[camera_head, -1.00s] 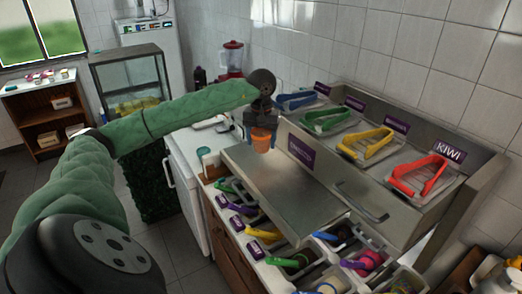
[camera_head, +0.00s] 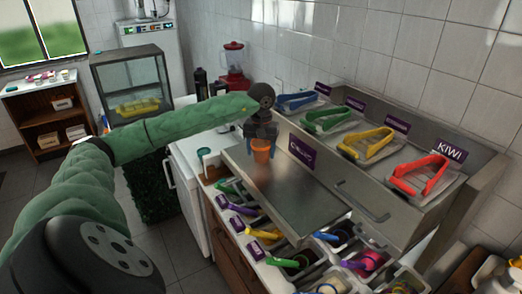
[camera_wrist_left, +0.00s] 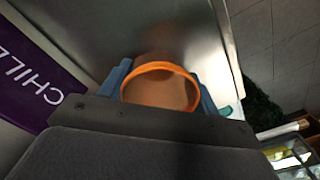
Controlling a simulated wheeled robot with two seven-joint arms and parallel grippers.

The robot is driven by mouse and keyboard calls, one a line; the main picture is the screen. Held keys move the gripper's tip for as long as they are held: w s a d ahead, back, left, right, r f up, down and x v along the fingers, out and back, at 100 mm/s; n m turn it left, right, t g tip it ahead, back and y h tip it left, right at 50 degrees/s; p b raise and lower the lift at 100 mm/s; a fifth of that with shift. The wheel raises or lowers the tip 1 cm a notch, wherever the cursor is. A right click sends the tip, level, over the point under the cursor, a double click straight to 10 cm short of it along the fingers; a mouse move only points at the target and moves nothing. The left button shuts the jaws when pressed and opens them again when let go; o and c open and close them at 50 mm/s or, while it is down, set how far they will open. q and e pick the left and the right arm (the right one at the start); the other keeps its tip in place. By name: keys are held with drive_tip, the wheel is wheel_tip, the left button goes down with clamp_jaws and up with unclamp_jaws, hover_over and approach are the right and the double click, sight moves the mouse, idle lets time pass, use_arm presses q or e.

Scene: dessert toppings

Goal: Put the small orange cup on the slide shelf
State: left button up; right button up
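The small orange cup (camera_head: 261,151) is upright over the left part of the flat metal slide shelf (camera_head: 302,203). My left gripper (camera_head: 261,155) points down with one blue finger on each side of the cup. In the left wrist view, the cup's orange rim (camera_wrist_left: 160,67) sits between the two fingers, which appear to press on its sides. The shelf's shiny surface (camera_wrist_left: 185,25) shows beyond the cup. I cannot tell whether the cup's base touches the shelf. My right gripper is not in view.
A purple label (camera_head: 302,153) stands at the shelf's back edge. Blue, green, yellow and red tongs (camera_head: 420,178) lie on the raised counter behind. Bins with coloured scoops (camera_head: 365,262) lie in front and below. The shelf's middle and right are clear.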

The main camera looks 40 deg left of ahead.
use_arm(q)
drive_tip(key=o, duration=0.4)
drive_tip(key=shift+o, duration=0.2)
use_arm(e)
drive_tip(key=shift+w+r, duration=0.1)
use_arm(q)
drive_tip(key=shift+r, duration=0.2)
wheel_tip(320, 180, up, 12)
drive_tip(key=p, duration=0.3)
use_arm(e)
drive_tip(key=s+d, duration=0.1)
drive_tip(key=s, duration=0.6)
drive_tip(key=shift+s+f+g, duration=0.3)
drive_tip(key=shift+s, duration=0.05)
use_arm(q)
drive_tip(key=shift+f, duration=0.1)
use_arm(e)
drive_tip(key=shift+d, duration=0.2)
